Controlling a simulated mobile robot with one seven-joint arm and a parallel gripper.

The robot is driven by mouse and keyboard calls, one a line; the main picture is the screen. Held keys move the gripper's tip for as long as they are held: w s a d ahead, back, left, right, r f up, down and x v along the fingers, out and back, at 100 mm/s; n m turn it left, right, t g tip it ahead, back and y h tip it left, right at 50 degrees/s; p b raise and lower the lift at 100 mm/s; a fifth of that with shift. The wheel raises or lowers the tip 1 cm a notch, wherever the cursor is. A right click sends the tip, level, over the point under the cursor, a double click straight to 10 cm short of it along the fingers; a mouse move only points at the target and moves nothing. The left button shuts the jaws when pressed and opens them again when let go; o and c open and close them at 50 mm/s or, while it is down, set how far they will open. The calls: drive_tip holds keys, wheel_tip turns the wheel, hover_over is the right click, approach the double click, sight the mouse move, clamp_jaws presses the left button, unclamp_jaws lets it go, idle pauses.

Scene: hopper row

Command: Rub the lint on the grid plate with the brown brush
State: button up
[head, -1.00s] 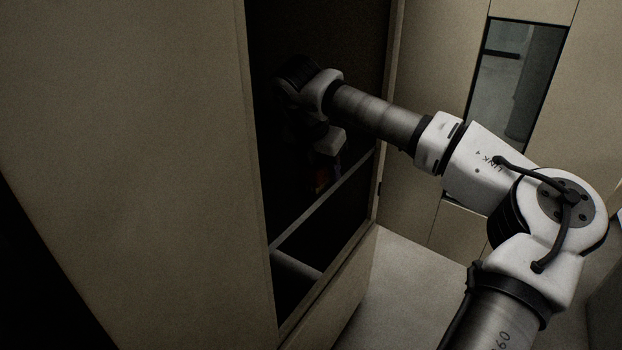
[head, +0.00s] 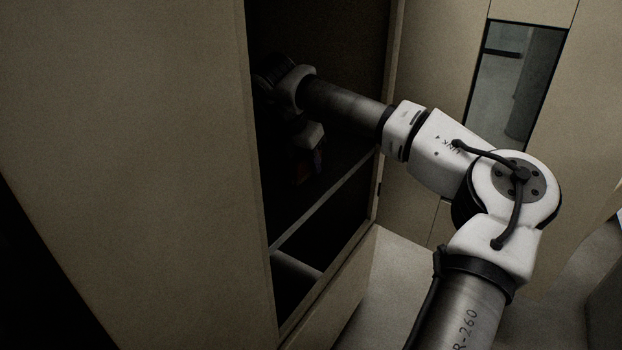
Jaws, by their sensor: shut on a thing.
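My gripper (head: 310,164) is inside the dark opening of the tall cabinet, pointing down below my white wrist part. It is very dim there, and the fingers barely show. It is shut on a dark reddish-brown thing (head: 302,174), which I take for the brown brush; its shape is not clear. The grid plate and the lint cannot be made out in the dark. I cannot tell whether the brush touches anything below it.
The beige cabinet front (head: 130,130) stands left of the opening. A pale bar (head: 325,205) crosses the opening below my gripper, with a dark space under it. A narrow glass pane (head: 515,85) is set in the panel at right. Pale floor (head: 385,270) shows below.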

sight(325, 177)
drive_tip(key=s+d, duration=0.1)
drive_tip(key=d+b, duration=0.1)
drive_tip(key=shift+s+d+f, duration=0.2)
drive_tip(key=shift+s+d, duration=0.2)
drive_tip(key=shift+s+d+r+b, duration=0.1)
drive_tip(key=shift+s+d+b, duration=0.25)
drive_tip(key=shift+d+b, duration=0.1)
drive_tip(key=shift+w+a+f, duration=0.1)
drive_tip(key=shift+w+a, duration=0.5)
drive_tip(key=shift+a, duration=0.35)
drive_tip(key=shift+w+a+f, duration=0.1)
drive_tip(key=shift+w+a, duration=0.5)
drive_tip(key=shift+a, duration=0.3)
